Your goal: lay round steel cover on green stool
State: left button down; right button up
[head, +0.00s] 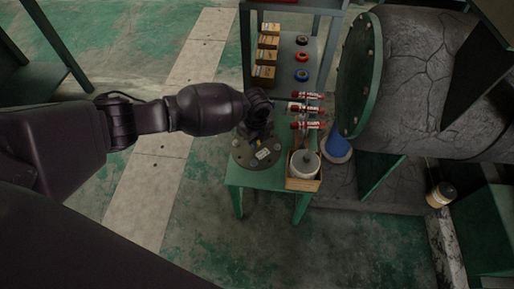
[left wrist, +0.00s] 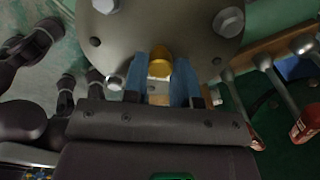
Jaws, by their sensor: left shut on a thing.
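The round steel cover (head: 244,157) is a grey disc with bolts around its rim and a small pale label. It lies flat over the green stool (head: 235,177) in the head view; I cannot tell whether it touches the stool top. My left gripper (head: 258,134) is above the cover's far side, partly hidden by its own wrist. In the left wrist view the cover (left wrist: 150,22) fills the top, and my left gripper's blue fingers (left wrist: 161,82) are shut on it around a brass-coloured part (left wrist: 160,62). My right gripper is not in view.
An open box with a grey round-topped container (head: 304,163) stands right beside the cover. A shelf (head: 287,60) holds small boxes and rings. A large grey tank (head: 425,70) stands at right. Floor in front is clear.

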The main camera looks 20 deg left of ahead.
pick_arm(q)
notch_tip(320, 180, down, 5)
jog(key=shift+b, duration=0.8)
jog(key=shift+f, duration=0.15)
jog(key=shift+w, duration=0.1)
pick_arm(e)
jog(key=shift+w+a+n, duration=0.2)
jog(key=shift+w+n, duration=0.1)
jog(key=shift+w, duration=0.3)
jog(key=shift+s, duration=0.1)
pick_arm(q)
jog(key=c, duration=1)
grip_release()
jog(key=shift+o, duration=0.4)
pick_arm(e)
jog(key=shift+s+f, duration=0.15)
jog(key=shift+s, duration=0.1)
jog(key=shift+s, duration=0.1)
